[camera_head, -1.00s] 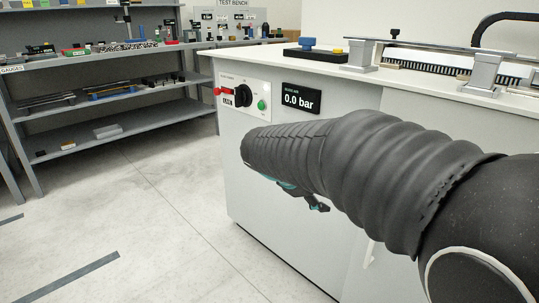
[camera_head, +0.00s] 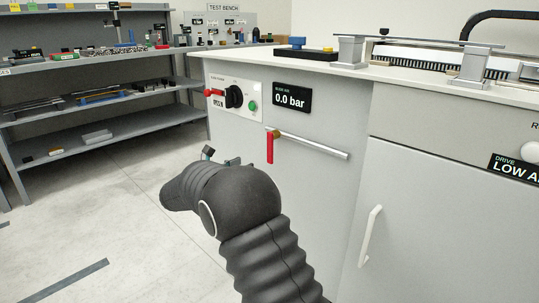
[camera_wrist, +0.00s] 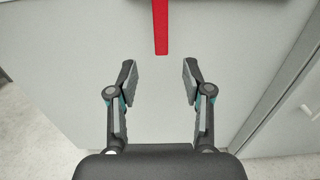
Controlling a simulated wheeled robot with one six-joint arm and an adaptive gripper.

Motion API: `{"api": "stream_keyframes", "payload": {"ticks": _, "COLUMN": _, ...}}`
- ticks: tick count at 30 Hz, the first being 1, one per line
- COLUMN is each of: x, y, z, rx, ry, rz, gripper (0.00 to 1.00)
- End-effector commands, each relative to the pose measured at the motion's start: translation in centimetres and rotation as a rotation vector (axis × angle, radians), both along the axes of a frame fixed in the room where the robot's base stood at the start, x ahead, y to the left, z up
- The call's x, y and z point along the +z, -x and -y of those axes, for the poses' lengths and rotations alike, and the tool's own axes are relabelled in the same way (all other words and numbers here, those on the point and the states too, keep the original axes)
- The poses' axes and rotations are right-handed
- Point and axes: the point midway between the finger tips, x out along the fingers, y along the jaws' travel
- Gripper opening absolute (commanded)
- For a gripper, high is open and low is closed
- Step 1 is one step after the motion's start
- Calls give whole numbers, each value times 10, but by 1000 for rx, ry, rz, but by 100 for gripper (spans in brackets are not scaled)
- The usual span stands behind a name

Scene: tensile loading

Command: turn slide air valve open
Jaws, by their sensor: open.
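The slide air valve has a red lever (camera_head: 270,147) that hangs straight down from a brass-coloured body (camera_head: 275,133) on a horizontal grey pipe (camera_head: 318,145) on the cabinet front. The slide air display (camera_head: 291,98) above reads 0.0 bar. In the wrist view the lower end of the red lever (camera_wrist: 161,28) shows at the top, centred just beyond my fingertips. My gripper (camera_wrist: 159,75) is open and empty, with the lever ahead of the gap and not between the fingers. In the head view my arm mostly hides the gripper.
A control panel (camera_head: 247,82) with a black rotary knob (camera_head: 234,96), a red handle (camera_head: 214,92) and a green button (camera_head: 252,106) is left of the display. A white door handle (camera_head: 371,235) juts out at lower right. Grey shelves (camera_head: 110,84) stand at left. The floor in front is clear.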

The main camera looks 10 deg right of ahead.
Motion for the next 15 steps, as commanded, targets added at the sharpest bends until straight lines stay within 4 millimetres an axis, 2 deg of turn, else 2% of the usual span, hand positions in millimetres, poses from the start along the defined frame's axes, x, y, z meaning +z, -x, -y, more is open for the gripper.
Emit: {"api": "stream_keyframes", "payload": {"ticks": 15, "x": 0, "y": -53, "z": 76, "rx": -4, "ry": -3, "rz": 1, "gripper": 50}}
